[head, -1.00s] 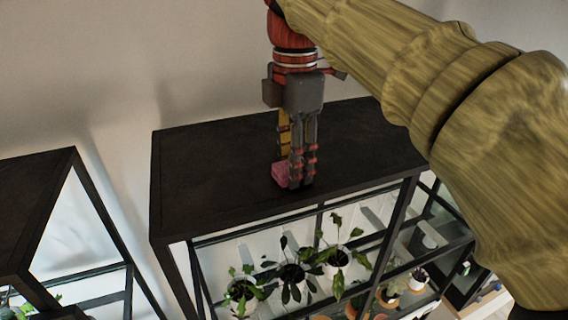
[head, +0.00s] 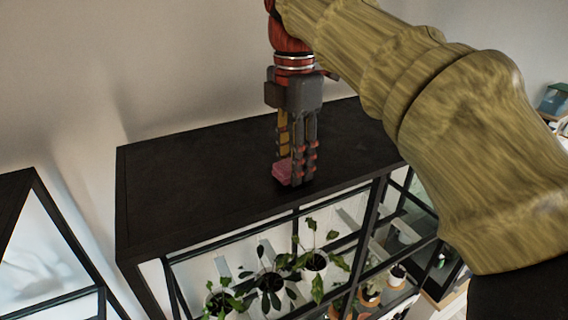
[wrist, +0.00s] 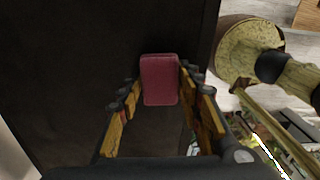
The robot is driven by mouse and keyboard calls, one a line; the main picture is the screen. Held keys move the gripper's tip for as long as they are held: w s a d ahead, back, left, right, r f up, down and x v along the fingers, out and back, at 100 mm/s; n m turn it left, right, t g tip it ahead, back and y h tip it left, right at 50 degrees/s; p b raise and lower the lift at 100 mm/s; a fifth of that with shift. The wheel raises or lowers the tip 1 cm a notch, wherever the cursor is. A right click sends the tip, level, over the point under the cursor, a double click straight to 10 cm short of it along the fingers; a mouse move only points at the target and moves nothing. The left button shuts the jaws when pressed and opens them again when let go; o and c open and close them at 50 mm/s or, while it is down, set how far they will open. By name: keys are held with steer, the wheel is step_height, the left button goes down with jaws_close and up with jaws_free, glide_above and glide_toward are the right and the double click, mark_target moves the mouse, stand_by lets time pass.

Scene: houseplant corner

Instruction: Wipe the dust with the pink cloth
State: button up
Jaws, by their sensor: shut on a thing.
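The pink cloth (head: 283,171) is a small folded block at the dark top of the shelf unit (head: 190,185). My gripper (head: 296,178) points down at the top's front part and is shut on the cloth. In the wrist view the cloth (wrist: 160,80) sits between my fingertips (wrist: 158,88), with the dark top (wrist: 70,60) around it. I cannot tell whether the cloth presses on the surface or hangs just above it. I cannot make out dust on the dark top in either view.
Several potted plants (head: 268,280) stand inside the shelf unit below the top. A second dark-framed unit (head: 30,190) stands at the left, across a gap. The wall (head: 120,60) is behind. The top is clear of other objects.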

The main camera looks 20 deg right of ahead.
steer(key=shift+w+d+r, duration=0.1)
steer(key=shift+w+d, duration=0.05)
steer(key=shift+d, duration=0.7)
steer(key=shift+w+d+r, duration=0.1)
steer(key=shift+w+d, duration=0.05)
steer(key=shift+d, duration=0.7)
steer(key=shift+r, duration=2.95)
steer(key=shift+a, duration=0.1)
